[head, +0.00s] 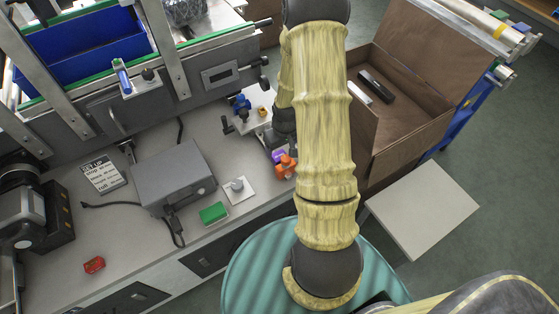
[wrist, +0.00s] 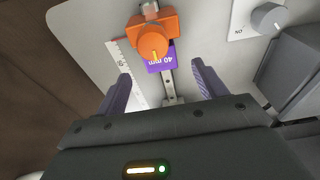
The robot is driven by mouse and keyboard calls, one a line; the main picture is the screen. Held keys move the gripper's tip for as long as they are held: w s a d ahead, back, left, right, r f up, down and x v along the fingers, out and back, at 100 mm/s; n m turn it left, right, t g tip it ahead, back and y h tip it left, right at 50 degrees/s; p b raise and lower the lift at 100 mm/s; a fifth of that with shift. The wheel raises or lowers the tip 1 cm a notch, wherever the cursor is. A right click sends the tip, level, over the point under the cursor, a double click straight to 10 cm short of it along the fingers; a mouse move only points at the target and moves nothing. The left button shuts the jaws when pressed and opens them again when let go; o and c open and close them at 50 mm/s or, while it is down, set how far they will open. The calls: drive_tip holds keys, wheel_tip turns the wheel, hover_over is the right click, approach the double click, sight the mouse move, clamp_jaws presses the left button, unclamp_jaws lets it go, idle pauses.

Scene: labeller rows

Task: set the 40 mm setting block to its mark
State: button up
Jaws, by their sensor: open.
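The purple setting block (wrist: 163,62), marked "40 mm", lies on the pale plate beside a ruler scale (wrist: 126,62) and over a narrow metal rail (wrist: 169,88). An orange clamp with a knob (wrist: 154,38) sits right against its far edge and partly covers it. My gripper (wrist: 160,84) is open and empty, its two fingers apart on either side of the rail, short of the block. In the head view the purple block (head: 278,156) and orange clamp (head: 287,167) show beside my arm, which hides part of the gripper. I cannot make out the mark itself.
A white switch plate with a grey knob (head: 237,187) and a grey box (head: 174,178) stand on the bench nearby. A green block (head: 213,213) and a red piece (head: 94,265) lie at the front. An open brown carton (head: 415,85) is at right.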

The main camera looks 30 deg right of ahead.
wheel_tip(320, 180, up, 11)
drive_tip(key=s+p, duration=0.1)
drive_tip(key=shift+s+f, duration=0.15)
drive_tip(key=shift+s, duration=0.15)
idle(0.4)
drive_tip(key=s+a+r, duration=0.9)
drive_tip(key=a+r, duration=0.2)
drive_tip(key=a, duration=0.2)
wheel_tip(320, 180, up, 12)
drive_tip(key=p, duration=1.2)
drive_tip(key=shift+a+t+p, duration=0.3)
drive_tip(key=shift+t+p, duration=0.05)
drive_tip(key=shift+t, duration=0.05)
